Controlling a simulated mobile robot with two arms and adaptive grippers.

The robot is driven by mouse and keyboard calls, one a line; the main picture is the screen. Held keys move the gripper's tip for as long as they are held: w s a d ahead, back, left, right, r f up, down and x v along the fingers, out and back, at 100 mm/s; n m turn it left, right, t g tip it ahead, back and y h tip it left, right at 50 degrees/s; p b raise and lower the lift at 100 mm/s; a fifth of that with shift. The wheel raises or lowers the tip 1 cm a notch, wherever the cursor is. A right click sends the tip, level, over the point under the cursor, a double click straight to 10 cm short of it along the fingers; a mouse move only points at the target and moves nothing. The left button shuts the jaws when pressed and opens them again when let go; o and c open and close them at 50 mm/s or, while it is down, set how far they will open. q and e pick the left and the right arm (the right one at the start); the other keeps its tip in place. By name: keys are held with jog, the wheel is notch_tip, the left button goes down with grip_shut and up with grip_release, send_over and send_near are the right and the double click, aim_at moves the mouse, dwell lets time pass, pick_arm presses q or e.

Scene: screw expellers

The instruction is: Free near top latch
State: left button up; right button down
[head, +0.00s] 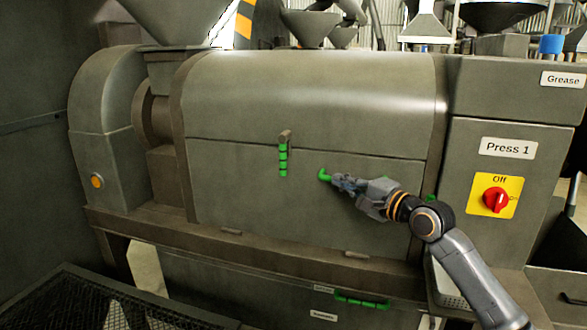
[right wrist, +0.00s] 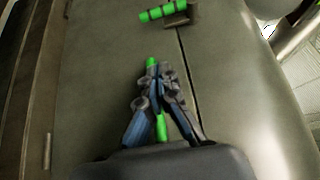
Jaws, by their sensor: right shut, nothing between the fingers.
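My right gripper (head: 338,182) is in front of the lower panel of the grey press housing, with its fingers closed. A green latch handle (head: 324,175) shows just past its fingertips; the gripper hides the rest. In the right wrist view the green handle (right wrist: 152,63) shows beyond the fingertips (right wrist: 157,80), and more green shows behind the fingers. I cannot tell whether they touch. A second latch with a ribbed green handle (head: 283,160) hangs down from a brown bracket at the cover seam, left of the gripper; it also shows in the right wrist view (right wrist: 163,12). My left gripper is not in view.
A control panel with a red switch (head: 495,200) and a "Press 1" label (head: 508,147) stands at the right. A lower drawer has a green handle (head: 361,301). A black mesh tray (head: 75,300) is at the lower left.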

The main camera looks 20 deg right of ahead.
jog(key=shift+s+a+r, duration=0.1)
jog(key=shift+a+r, duration=0.05)
jog(key=shift+r, duration=0.3)
jog(key=p, duration=0.3)
send_near(285, 155)
jog(key=w+d, duration=0.1)
jog(key=w+f, duration=0.1)
jog(key=w, duration=0.1)
jog(key=w+d+f, duration=0.1)
jog(key=w, duration=0.1)
jog(key=shift+w+d+f, duration=0.1)
jog(key=shift+w+d, duration=0.15)
jog(key=shift+d, duration=0.1)
jog(key=a, duration=0.1)
jog(key=w+a+p, duration=0.1)
jog(key=a, duration=0.1)
jog(key=shift+w+p, duration=0.2)
jog(key=shift+p, duration=0.1)
jog(key=shift+w+a+f, duration=0.1)
jog(key=shift+a, duration=0.3)
jog(key=shift+f, duration=0.1)
